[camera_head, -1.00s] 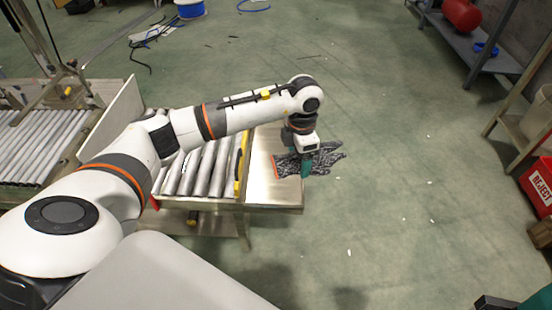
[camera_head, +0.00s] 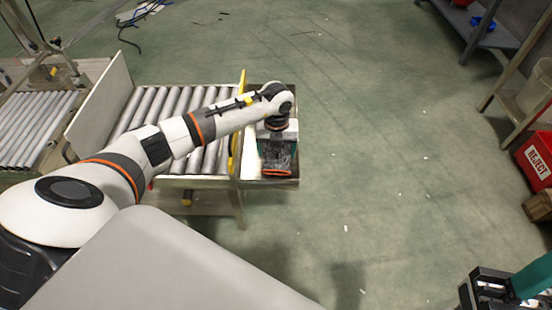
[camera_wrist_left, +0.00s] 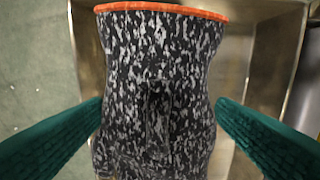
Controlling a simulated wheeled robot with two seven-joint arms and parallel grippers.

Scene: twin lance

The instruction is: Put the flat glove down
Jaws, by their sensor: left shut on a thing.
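The flat glove (camera_head: 278,160), speckled black and grey with an orange cuff edge, is held by my left gripper (camera_head: 277,148) over the metal end tray of the conveyor (camera_head: 288,184). In the left wrist view the glove (camera_wrist_left: 155,75) hangs between the two green fingers, with its cuff at the top and the tray's bare metal (camera_wrist_left: 275,60) behind it. I cannot tell whether the glove touches the tray. My right gripper (camera_head: 510,288) is partly in view at the bottom right, with one teal finger showing; its opening is not clear.
A roller conveyor (camera_head: 160,110) with a yellow strip (camera_head: 238,125) adjoins the tray on its left. A red REJECT bin (camera_head: 538,160) and shelving stand at the right. Green floor (camera_head: 390,130) lies open between. A pale panel (camera_head: 98,105) stands at the conveyor's far left.

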